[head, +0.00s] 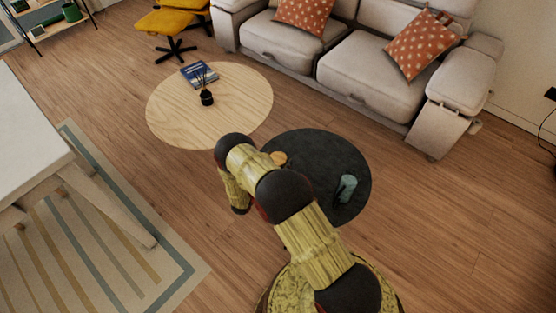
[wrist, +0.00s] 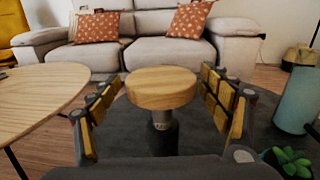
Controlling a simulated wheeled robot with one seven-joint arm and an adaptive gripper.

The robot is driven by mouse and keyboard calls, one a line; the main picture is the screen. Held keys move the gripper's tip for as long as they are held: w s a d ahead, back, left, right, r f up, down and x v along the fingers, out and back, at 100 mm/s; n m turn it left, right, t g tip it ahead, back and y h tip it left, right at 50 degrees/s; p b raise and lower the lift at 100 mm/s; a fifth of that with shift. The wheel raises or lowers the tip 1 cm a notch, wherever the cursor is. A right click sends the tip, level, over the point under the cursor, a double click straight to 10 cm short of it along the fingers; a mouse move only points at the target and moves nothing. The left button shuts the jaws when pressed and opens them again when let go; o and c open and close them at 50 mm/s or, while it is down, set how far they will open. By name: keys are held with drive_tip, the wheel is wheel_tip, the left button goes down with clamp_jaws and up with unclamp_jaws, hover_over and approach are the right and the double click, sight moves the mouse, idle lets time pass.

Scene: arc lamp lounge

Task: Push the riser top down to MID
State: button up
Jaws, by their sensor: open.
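The riser top (wrist: 162,88) is a round, pale wooden disc on a short dark post (wrist: 163,133) with small markings, too small to read. It stands upright in the middle of the wrist view. My gripper (wrist: 160,82) is open, with yellow-padded fingers to the left and right of the riser top. I see gaps on both sides and no clear contact. In the head view, the wooden riser top (head: 279,158) shows partly beside my arm, on the dark round table (head: 318,147). My gripper is mostly hidden there by the arm.
A teal cylinder (head: 347,187) stands on the dark table, right of my gripper in the wrist view (wrist: 297,98). A small green plant (wrist: 291,161) is near the right finger. A light wooden table (head: 170,115) stands left, and a sofa (head: 375,75) behind.

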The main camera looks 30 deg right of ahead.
drive_tip(key=v, duration=1.2)
idle(0.4)
